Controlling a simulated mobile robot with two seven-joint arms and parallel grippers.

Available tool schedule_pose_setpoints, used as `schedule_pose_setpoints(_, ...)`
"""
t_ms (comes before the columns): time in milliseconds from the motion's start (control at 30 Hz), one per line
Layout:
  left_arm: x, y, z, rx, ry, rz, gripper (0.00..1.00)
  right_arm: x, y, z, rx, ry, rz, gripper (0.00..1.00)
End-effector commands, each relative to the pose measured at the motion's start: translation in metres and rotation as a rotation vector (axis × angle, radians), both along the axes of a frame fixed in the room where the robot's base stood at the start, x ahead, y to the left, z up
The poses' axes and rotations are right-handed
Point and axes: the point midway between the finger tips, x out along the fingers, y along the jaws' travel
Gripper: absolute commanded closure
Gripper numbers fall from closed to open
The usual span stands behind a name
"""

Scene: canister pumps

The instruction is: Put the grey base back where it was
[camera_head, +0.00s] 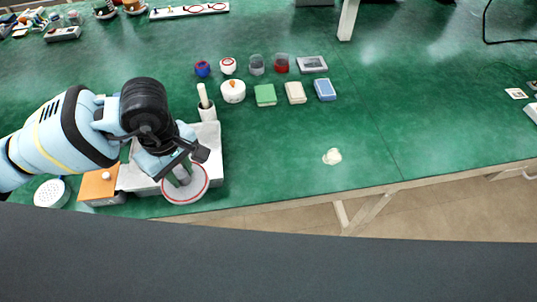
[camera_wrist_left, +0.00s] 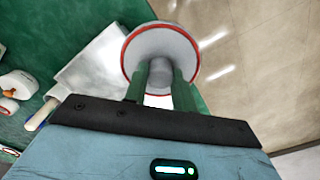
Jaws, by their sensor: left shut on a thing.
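The grey base (camera_head: 196,190) is a round grey disc with a red rim and a short grey post. It shows at the front edge of the green table, over the near right corner of a pale tray (camera_head: 212,142). My left gripper (camera_head: 180,177) is shut on the post from above. In the left wrist view the base (camera_wrist_left: 147,46) sits between my left gripper's green fingers (camera_wrist_left: 159,88), with the pale floor behind part of it. I cannot tell whether the disc touches the tray or the table. My right gripper is not in view.
Left of the base stand an orange-topped box (camera_head: 97,187) and a white perforated round piece (camera_head: 51,193). A white mortar with pestle (camera_head: 207,111) is behind. Jars and small boxes (camera_head: 265,95) stand farther back. The table's right middle is clear except a pale blob (camera_head: 332,156).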

Motion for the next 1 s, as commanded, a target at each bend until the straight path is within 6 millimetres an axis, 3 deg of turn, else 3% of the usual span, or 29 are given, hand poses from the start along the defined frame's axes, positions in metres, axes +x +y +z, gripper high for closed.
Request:
schedule_pose_setpoints(300, 0.012, 0.0, 0.023, 0.001, -0.002, -0.609, 1.0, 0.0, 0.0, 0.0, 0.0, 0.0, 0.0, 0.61)
schedule_pose_setpoints(500, 0.016, 0.0, 0.033, 0.0, -0.001, -0.887, 1.0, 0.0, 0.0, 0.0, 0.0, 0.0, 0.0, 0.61)
schedule_pose_setpoints(700, 0.017, 0.0, 0.037, -0.001, -0.001, -1.003, 1.0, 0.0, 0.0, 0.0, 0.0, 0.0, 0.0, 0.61)
schedule_pose_setpoints(1000, 0.017, 0.0, 0.037, -0.001, -0.001, -1.012, 1.0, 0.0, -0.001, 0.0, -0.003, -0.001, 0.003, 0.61)
